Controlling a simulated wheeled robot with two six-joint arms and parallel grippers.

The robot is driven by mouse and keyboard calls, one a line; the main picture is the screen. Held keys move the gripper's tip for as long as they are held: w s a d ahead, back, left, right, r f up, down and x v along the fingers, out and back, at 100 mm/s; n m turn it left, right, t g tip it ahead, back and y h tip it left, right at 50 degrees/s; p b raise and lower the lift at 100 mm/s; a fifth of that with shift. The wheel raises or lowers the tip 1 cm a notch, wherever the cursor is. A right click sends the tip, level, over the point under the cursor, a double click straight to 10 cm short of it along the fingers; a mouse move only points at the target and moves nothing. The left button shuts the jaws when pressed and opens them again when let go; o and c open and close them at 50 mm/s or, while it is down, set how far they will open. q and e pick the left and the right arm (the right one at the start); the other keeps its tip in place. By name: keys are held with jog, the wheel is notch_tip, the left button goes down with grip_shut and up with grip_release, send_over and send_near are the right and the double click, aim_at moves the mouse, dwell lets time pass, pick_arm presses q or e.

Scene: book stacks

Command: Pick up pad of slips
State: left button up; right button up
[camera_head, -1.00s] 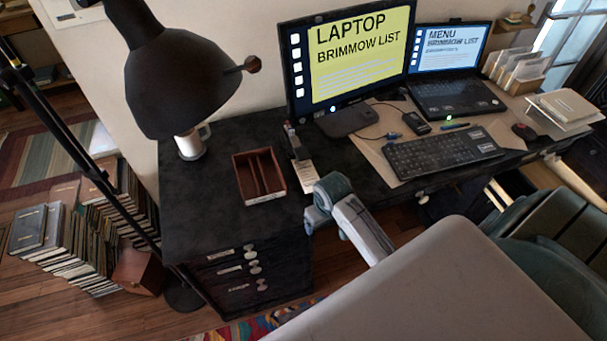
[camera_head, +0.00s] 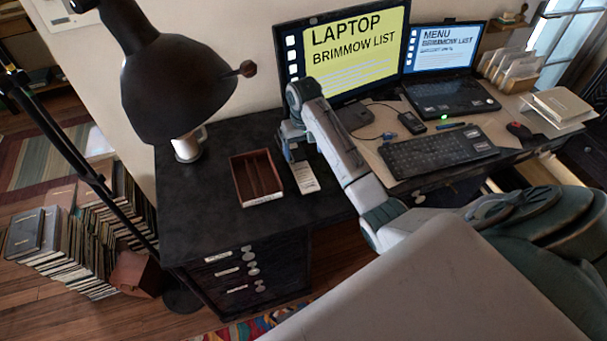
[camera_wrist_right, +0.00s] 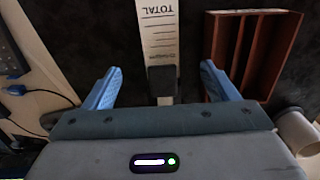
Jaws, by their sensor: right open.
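The pad of slips is a narrow white printed strip (camera_head: 306,177) on the dark desk, just right of the wooden tray in the head view. In the right wrist view the pad (camera_wrist_right: 158,35) shows the word TOTAL and ruled lines, with a small black block (camera_wrist_right: 163,82) at its near end. My right gripper (camera_wrist_right: 161,70) is open, its two blue fingers on either side of the block and apart from it. In the head view the right gripper (camera_head: 290,143) is over the desk behind the pad, partly hidden by its own wrist. My left gripper is not in view.
The divided wooden tray (camera_head: 257,178) is close beside the pad. A black lamp (camera_head: 180,85) stands at the back left. The monitor (camera_head: 357,50), keyboard (camera_head: 438,152) and laptop (camera_head: 450,95) are to the right. The desk's front left is bare.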

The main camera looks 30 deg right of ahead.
aim_at(303, 174)
notch_tip(303, 174, down, 4)
jog(key=shift+r, duration=0.25)
jog(key=shift+f+p, duration=0.6)
jog(key=shift+p, duration=0.05)
notch_tip(303, 174, down, 4)
jog(key=shift+w+r+p, duration=0.1)
jog(key=shift+r+p, duration=0.1)
jog(key=shift+p, duration=0.4)
jog(key=shift+f, duration=0.4)
jog(key=c, duration=1.1)
jog(key=shift+r, duration=0.2)
